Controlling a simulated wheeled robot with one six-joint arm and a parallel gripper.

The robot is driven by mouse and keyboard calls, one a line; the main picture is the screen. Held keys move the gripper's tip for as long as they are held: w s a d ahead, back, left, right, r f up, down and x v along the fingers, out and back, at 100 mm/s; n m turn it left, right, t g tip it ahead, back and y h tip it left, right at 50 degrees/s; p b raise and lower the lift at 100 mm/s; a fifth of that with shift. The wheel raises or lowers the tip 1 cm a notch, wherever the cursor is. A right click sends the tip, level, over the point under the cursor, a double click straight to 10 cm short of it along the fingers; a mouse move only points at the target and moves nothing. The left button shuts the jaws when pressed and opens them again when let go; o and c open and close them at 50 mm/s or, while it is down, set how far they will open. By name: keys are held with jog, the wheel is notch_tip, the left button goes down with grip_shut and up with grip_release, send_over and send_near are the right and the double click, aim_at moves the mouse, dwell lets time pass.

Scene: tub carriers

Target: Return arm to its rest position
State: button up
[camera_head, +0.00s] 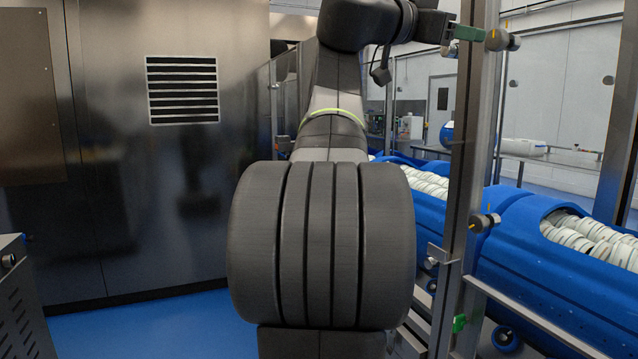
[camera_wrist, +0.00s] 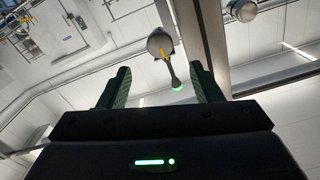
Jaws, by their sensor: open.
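My arm (camera_head: 335,100) stands raised in the middle of the head view and bends right at the top. My gripper (camera_head: 478,34) points right at the metal post, close to a round metal knob (camera_head: 497,40). In the wrist view my gripper (camera_wrist: 161,70) has its two green fingers spread apart with nothing held. A round metal knob with a short stem (camera_wrist: 160,42) and a green glow shows between and beyond the fingertips. I cannot tell whether the fingers touch it.
The metal post (camera_head: 470,150) stands to the right, with another knob (camera_head: 484,222) lower down. Behind it is a blue tub carrier (camera_head: 470,235) holding white ring-like pieces. A dark metal cabinet (camera_head: 150,200) fills the left. Blue floor shows at lower left.

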aim_at(493, 36)
jog(key=p+x, duration=0.1)
jog(key=x, duration=0.7)
jog(key=shift+d, duration=0.2)
jog(key=shift+w+r+n+p, duration=0.2)
jog(key=shift+n+p, duration=0.2)
jog(key=shift+p, duration=0.4)
jog(key=shift+s+a+r+n+p, duration=0.1)
jog(key=shift+s+a+n+p, duration=0.1)
jog(key=shift+n+p, duration=0.7)
jog(key=shift+w+d+n+p, duration=0.1)
jog(key=shift+d+n+p, duration=0.05)
jog(key=shift+n+p, duration=1.65)
jog(key=shift+p, duration=0.25)
jog(key=n+p, duration=0.5)
jog(key=p, duration=0.5)
jog(key=a, duration=0.2)
jog(key=s+a+b, duration=0.1)
jog(key=shift+f+n, duration=0.3)
jog(key=shift+f, duration=0.1)
jog(key=shift+s+a, duration=0.2)
jog(key=shift+a, duration=0.25)
